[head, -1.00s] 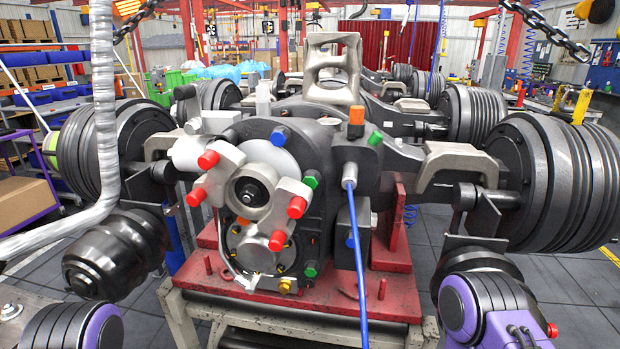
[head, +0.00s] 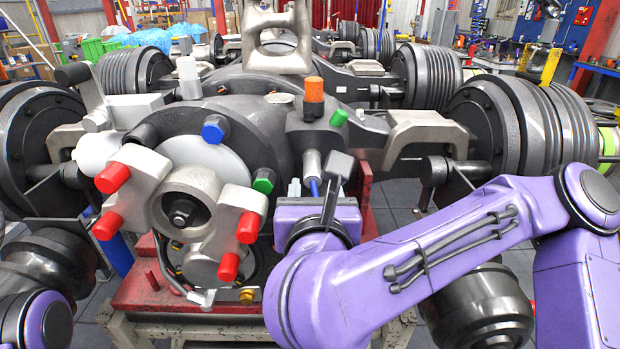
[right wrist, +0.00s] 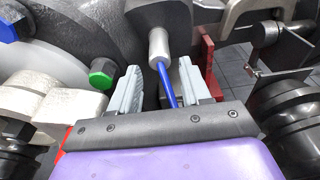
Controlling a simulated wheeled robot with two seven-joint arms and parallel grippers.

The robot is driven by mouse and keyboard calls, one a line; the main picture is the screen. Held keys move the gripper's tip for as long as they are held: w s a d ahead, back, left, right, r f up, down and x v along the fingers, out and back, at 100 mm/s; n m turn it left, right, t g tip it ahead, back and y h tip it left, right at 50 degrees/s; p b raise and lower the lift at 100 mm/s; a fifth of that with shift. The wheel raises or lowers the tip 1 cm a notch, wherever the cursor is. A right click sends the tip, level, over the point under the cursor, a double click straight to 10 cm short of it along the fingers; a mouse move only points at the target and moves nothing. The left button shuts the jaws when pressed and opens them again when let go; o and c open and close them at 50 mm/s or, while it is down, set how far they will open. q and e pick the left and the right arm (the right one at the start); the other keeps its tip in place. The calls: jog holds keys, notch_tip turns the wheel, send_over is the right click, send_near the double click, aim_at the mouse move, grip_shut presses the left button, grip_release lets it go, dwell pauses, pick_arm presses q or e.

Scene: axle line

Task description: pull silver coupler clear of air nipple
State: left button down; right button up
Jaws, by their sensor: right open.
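The silver coupler (head: 312,162) is a short metal cylinder on the front of the dark axle housing, with a blue hose (head: 315,187) leaving its lower end. In the right wrist view the coupler (right wrist: 159,47) meets the housing at its upper end; the air nipple is hidden. My right gripper (head: 312,189) is just below the coupler in the head view. In the right wrist view, my right gripper (right wrist: 159,72) is open, its pale fingers apart on either side of the blue hose and the coupler's lower end. My left gripper is out of view.
Red-capped silver yoke arms (head: 188,205) stand left of the coupler. A green cap (head: 264,181) is close to the left finger; it also shows in the right wrist view (right wrist: 102,74). An orange fitting (head: 314,90) stands above. A red stand (head: 150,290) is below.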

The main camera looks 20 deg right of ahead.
aim_at(312, 169)
jog(key=p+x, duration=0.3)
jog(key=x, duration=0.6)
jog(key=shift+w, duration=0.15)
jog(key=shift+w+f, duration=0.1)
jog(key=shift+w, duration=0.05)
jog(key=c, duration=0.8)
jog(key=o, duration=0.4)
jog(key=c, duration=0.4)
jog(key=shift+c, duration=0.2)
